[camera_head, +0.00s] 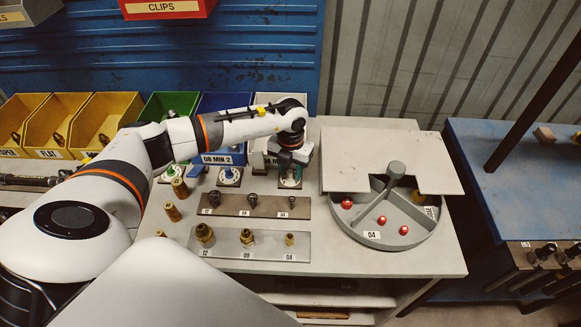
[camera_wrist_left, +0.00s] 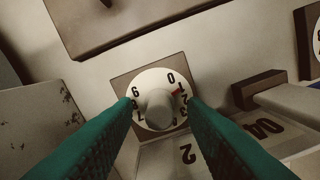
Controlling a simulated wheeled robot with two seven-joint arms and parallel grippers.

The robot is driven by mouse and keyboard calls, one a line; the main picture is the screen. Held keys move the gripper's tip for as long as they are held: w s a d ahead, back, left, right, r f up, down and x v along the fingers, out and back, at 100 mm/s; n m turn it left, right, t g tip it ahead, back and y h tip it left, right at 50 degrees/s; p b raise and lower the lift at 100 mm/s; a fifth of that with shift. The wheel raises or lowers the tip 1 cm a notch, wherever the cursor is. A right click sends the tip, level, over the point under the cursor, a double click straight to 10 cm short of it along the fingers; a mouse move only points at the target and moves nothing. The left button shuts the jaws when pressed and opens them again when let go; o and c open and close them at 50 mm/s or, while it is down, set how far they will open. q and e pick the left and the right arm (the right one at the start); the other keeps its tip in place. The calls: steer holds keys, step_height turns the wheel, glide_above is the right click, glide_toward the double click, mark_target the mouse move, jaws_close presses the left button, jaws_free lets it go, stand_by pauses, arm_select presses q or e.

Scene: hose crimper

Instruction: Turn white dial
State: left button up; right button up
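The white dial (camera_wrist_left: 150,84) shows in the left wrist view as a round face with black digits, a small red mark and a pale centre knob (camera_wrist_left: 160,108). It sits on a square plate. The two green fingers of my left gripper (camera_wrist_left: 162,102) stand apart on either side of the knob, with a visible gap on both sides. The red mark is at the right of the knob, below the 0. In the head view my left gripper (camera_head: 289,163) points down over the dial's plate and hides most of it. My right gripper is not in view.
A blue dial (camera_head: 230,175) and a green dial (camera_head: 170,174) stand to the left, with coloured bins behind. Trays of black and brass fittings (camera_head: 247,240) lie in front. A round grey sectioned tray (camera_head: 385,237) with red pieces is at the right.

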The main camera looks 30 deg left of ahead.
arm_select(q)
steer(key=shift+c, duration=0.9)
jaws_close()
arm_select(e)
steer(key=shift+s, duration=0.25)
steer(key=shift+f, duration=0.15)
arm_select(q)
steer(key=shift+m+b, duration=0.4)
steer(key=shift+b, duration=0.05)
steer(key=shift+f+m+b, duration=0.1)
steer(key=shift+m+b, duration=1.9)
steer(key=shift+m, duration=0.4)
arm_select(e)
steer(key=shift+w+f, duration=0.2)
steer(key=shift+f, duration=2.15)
arm_select(q)
steer(key=shift+r, duration=0.2)
